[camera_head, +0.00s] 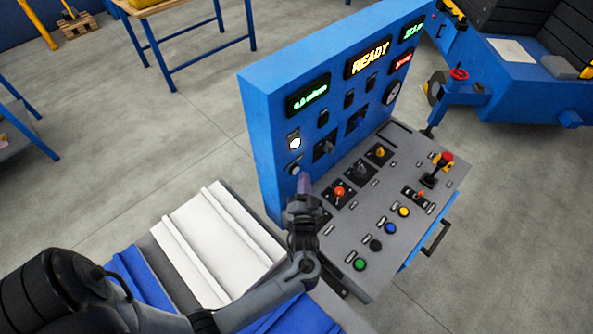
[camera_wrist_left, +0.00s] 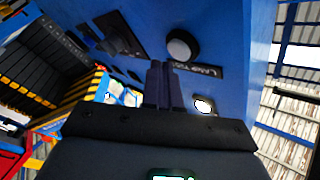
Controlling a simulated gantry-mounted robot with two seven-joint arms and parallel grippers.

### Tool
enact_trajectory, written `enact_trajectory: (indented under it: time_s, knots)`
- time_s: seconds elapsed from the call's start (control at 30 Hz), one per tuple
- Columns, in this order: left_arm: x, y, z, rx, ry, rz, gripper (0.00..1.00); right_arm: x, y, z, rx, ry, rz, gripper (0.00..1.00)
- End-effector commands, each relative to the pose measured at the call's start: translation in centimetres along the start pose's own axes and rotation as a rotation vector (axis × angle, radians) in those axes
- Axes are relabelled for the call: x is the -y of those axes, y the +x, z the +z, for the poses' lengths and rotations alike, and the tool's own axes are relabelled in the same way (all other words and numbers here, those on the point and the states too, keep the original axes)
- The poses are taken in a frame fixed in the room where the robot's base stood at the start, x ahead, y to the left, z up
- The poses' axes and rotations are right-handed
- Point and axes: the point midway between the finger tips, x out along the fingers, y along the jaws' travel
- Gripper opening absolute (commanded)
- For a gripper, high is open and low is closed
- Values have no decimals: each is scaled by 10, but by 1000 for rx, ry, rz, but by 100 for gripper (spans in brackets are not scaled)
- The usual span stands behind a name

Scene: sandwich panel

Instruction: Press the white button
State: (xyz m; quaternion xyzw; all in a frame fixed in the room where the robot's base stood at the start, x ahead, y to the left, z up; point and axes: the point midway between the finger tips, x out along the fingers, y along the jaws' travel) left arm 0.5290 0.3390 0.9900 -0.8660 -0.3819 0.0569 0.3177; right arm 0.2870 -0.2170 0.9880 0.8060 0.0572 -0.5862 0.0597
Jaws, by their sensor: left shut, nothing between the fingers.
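A pale white button (camera_head: 294,169) in a dark ring sits low on the left of the blue upright panel; in the left wrist view it shows large (camera_wrist_left: 179,47) beside a label. A brightly lit white round lamp or button (camera_head: 295,142) is just above it, and it also shows in the left wrist view (camera_wrist_left: 203,105). My left gripper (camera_head: 304,180) is shut and empty, its fingertips (camera_wrist_left: 160,66) close beside the pale button. I cannot tell a small gap from contact. My right gripper is not in view.
The sloped grey console (camera_head: 395,215) with several coloured buttons, knobs and a red-topped joystick (camera_head: 442,160) lies right of my left gripper. The blue panel (camera_head: 262,120) rises behind, with a READY display (camera_head: 369,59). White ribbed panels (camera_head: 215,240) lie at lower left.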

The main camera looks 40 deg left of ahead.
Motion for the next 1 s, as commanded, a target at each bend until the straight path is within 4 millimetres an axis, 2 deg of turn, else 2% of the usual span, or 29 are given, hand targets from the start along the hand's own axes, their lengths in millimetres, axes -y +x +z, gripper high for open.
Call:
enact_trajectory:
  time_s: [1.0]
  knots:
    - [4,6,4,0,0,0,0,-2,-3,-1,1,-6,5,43]
